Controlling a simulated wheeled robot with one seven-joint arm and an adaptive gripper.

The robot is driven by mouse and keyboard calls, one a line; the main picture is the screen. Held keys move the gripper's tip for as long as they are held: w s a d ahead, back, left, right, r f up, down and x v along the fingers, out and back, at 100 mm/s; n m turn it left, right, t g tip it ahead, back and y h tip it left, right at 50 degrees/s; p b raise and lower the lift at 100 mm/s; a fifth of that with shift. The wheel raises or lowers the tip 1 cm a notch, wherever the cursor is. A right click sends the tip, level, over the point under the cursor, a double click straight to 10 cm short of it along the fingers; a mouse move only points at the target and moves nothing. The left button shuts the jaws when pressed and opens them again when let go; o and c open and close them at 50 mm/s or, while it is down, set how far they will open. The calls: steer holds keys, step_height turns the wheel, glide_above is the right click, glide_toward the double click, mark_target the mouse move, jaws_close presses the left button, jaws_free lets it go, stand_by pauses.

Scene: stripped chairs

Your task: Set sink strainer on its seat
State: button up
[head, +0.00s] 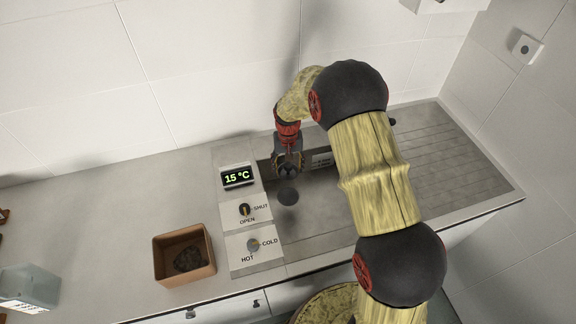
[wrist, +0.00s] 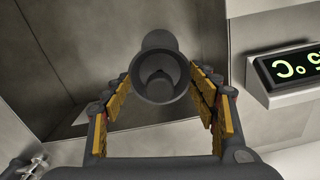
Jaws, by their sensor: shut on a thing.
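My gripper (head: 288,163) is over the left part of the sink basin (head: 320,205). It is shut on a dark grey round piece, which I take to be the sink strainer (wrist: 160,75). In the wrist view the piece sits between the yellow-padded fingers (wrist: 160,105), its hollow rounded end towards the camera. In the head view the strainer (head: 288,174) is small and partly covered by the fingers. A dark round spot (head: 288,196), seemingly the drain seat, lies on the basin floor just below the gripper in the picture. The strainer appears apart from it.
A panel left of the basin carries a 15 °C display (head: 238,177), a SHUT/OPEN knob (head: 245,209) and a HOT/COLD knob (head: 253,245). A brown box (head: 208,267) holds a dark lump. A ribbed drainboard (head: 455,165) is at right, clear. My arm hides part of the basin.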

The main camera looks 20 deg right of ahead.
steer(key=b, duration=0.8)
glide_above(288, 196)
steer(key=shift+f, duration=7.45)
steer(key=shift+f, duration=0.65)
steer(key=o, duration=1.3)
steer(key=shift+c, duration=0.2)
steer(key=shift+o, duration=0.3)
step_height(288, 196, up, 12)
steer(key=shift+f, duration=0.1)
